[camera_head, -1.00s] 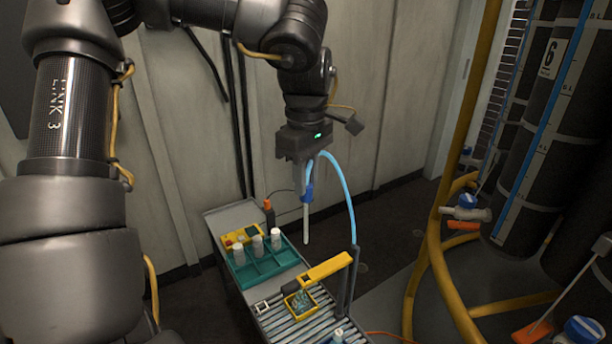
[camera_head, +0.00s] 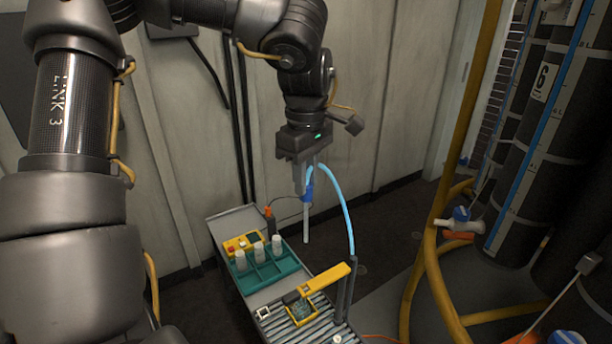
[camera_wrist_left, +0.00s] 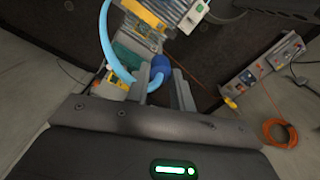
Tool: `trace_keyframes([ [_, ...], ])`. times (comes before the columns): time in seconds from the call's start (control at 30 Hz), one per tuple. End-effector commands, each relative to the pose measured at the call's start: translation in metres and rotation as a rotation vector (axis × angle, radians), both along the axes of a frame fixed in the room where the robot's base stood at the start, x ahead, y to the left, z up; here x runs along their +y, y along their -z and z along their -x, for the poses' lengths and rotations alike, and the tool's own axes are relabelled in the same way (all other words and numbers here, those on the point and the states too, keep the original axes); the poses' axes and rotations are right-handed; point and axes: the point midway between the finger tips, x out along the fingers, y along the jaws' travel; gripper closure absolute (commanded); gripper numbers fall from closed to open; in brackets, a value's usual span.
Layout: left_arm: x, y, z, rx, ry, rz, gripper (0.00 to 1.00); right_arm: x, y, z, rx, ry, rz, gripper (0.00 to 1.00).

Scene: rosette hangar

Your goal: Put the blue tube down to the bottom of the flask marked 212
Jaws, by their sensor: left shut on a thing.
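The blue tube (camera_head: 338,197) arches from a dark post beside the roller bed up to my left gripper (camera_head: 305,188). My left gripper is shut on its dark blue collar (camera_head: 308,195). A thin pale straight end (camera_head: 306,225) hangs down nearly upright below the collar, in open air above the bench. In the left wrist view the tube (camera_wrist_left: 108,45) loops left of the round blue collar (camera_wrist_left: 160,64) near the fingers. Several white-capped flasks (camera_head: 259,251) stand in a teal rack (camera_head: 284,264). I cannot read the mark 212 on any. My right gripper is not in view.
A yellow bar (camera_head: 324,279) crosses above the roller bed (camera_head: 322,322), near a yellow-framed holder (camera_head: 289,317) with something clear-greenish inside. Large black cylinders (camera_head: 545,130) and yellow pipes (camera_head: 437,240) fill the right.

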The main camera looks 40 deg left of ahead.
Motion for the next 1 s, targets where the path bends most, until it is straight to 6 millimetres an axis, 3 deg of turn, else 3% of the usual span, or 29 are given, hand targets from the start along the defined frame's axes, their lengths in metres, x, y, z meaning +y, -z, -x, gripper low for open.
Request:
trace_keyframes([
  [0.5, 0.000, -0.026, 0.000, 0.000, 0.000, 0.000, 0.95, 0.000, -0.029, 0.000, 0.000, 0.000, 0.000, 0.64],
  [1.0, 0.003, -0.026, -0.005, 0.001, 0.030, 0.000, 0.95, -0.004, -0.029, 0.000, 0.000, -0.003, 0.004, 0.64],
])
